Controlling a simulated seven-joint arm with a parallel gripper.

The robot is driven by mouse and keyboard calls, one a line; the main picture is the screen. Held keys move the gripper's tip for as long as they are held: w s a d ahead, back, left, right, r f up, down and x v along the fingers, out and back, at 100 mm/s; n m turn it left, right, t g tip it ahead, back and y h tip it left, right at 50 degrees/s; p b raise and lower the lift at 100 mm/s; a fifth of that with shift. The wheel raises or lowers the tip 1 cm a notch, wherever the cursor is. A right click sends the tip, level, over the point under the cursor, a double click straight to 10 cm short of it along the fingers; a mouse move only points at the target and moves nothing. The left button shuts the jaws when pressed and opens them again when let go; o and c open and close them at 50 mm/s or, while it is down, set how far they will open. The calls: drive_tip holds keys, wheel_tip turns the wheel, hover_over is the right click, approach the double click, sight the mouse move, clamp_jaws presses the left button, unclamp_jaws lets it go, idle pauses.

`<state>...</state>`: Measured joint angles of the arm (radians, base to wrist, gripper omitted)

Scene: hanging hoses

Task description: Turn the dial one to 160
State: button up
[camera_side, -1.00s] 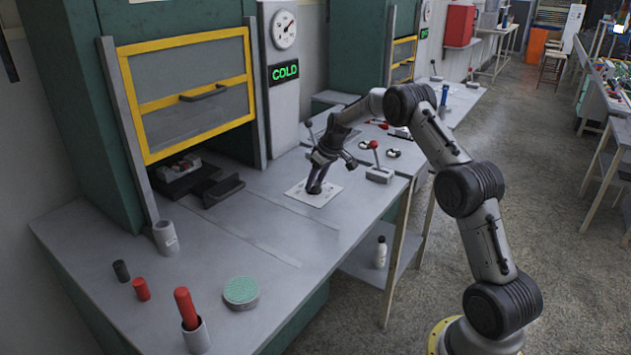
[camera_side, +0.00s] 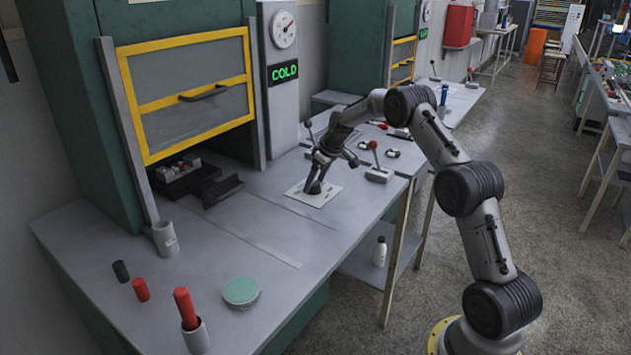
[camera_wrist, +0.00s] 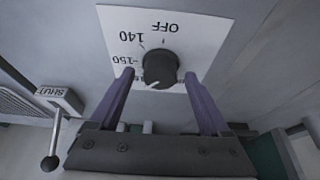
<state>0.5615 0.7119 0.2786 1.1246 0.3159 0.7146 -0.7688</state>
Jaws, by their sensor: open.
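The dial (camera_wrist: 160,68) is a dark round knob on a white plate (camera_wrist: 205,28) lettered OFF, 140 and 150, upside down in the wrist view. A small white mark shows at the knob's lower left edge; the 160 label cannot be made out. My gripper (camera_wrist: 159,77) is open, with one purple finger on each side of the knob and gaps showing between. In the side view, my gripper (camera_side: 319,170) is over the white plate (camera_side: 300,195) on the bench, and the knob is partly hidden by it.
A red-knobbed lever box (camera_side: 379,174) stands right of the plate. In the wrist view, a box marked SHUT (camera_wrist: 60,100) with a ball-ended lever is at left. The furnace door (camera_side: 190,95) and a COLD sign (camera_side: 284,72) are behind.

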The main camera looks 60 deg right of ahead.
drive_tip(key=v, duration=1.4)
drive_tip(key=shift+f, duration=0.1)
